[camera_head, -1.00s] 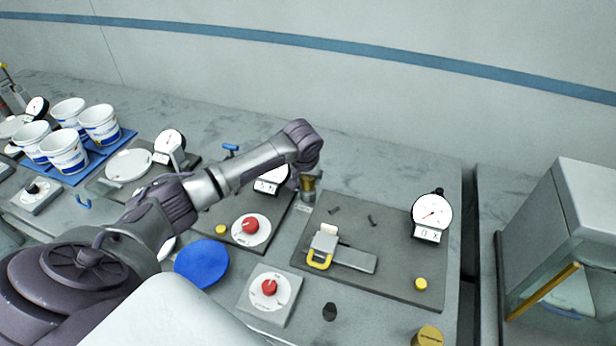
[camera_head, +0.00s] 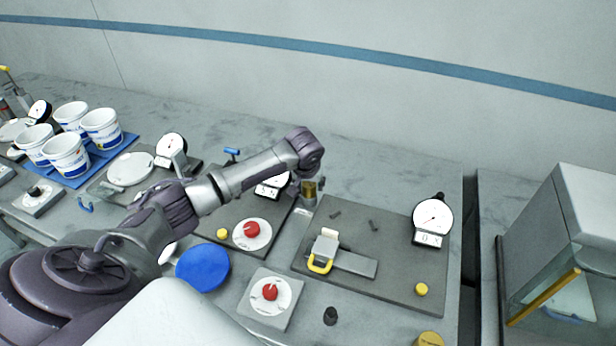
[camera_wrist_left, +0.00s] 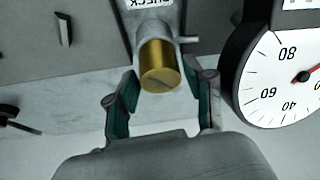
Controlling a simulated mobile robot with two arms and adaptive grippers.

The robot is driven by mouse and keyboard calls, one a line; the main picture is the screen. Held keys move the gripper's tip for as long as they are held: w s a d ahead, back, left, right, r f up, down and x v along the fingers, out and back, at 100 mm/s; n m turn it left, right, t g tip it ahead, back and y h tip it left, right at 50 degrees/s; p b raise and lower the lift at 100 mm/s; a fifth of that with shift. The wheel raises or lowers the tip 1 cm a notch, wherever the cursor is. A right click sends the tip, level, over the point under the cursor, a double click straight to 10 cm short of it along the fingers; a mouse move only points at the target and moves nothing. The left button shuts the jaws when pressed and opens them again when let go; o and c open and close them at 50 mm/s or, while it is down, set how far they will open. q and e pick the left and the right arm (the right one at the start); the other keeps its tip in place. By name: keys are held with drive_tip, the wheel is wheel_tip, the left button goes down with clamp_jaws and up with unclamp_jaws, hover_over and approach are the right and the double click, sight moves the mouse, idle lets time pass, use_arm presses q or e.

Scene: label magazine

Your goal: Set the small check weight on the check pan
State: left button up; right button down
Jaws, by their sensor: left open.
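A short brass cylinder, the small check weight (camera_wrist_left: 160,65), stands upright at a narrow grey pad with a white label reading CHECK (camera_wrist_left: 150,3), which I take to be the check pan. In the head view the brass weight (camera_head: 308,189) shows just under my left wrist. My left gripper (camera_wrist_left: 163,105) is open, its two green-lined fingers apart on either side of the weight, with gaps showing. The weight's base and its contact with the pan are partly hidden. My right gripper is in neither view.
A dial gauge (camera_head: 433,217) stands on the dark plate (camera_head: 400,280) to the right, with a yellow-handled clamp (camera_head: 320,262). Another brass cylinder (camera_head: 428,339) is at the bottom edge. A blue disc (camera_head: 202,266) and red knobs lie nearer; white tubs (camera_head: 66,155) stand far left.

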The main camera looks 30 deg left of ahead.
use_arm(q)
drive_tip(key=b+v, duration=0.1)
drive_tip(key=v, duration=1)
drive_tip(key=shift+r+b, duration=0.2)
drive_tip(key=shift+b, duration=0.15)
drive_tip(key=shift+s, duration=0.15)
drive_tip(key=shift+f, duration=0.1)
